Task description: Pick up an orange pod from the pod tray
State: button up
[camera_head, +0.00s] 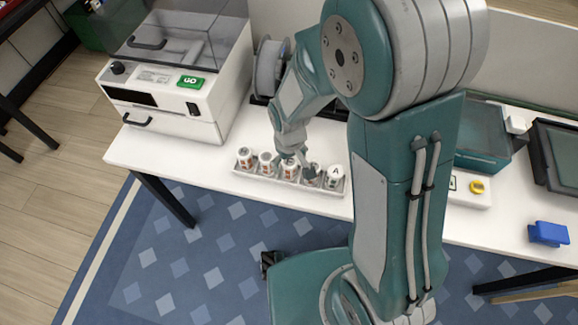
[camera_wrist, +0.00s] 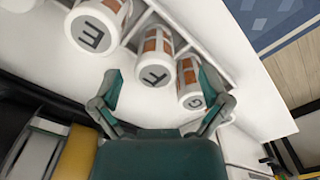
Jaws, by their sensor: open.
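The white pod tray (camera_head: 240,170) lies near the table's front edge and holds a row of several white pods with lettered tops. Orange bands show on pod E (camera_wrist: 97,28), pod F (camera_wrist: 155,58) and pod G (camera_wrist: 190,88) in the wrist view. Pod A (camera_head: 335,176) stands at the right end in the head view. My gripper (camera_head: 299,165) is over the tray and partly hides the pods there. In the wrist view my gripper (camera_wrist: 162,86) is open, its fingers spread either side of F, with the right finger close to G. Nothing is held.
A white machine (camera_head: 168,95) with a clear lid stands left of the tray. A grey spool (camera_head: 270,66) stands behind it. To the right are a teal bin (camera_head: 482,147), a yellow button (camera_head: 477,187) and a blue block (camera_head: 548,233). The table front left is clear.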

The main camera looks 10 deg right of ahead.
jog(key=f, duration=0.2)
jog(key=w+f, duration=0.1)
jog(key=f, duration=0.2)
jog(key=shift+f, duration=0.1)
jog(key=c, duration=1.2)
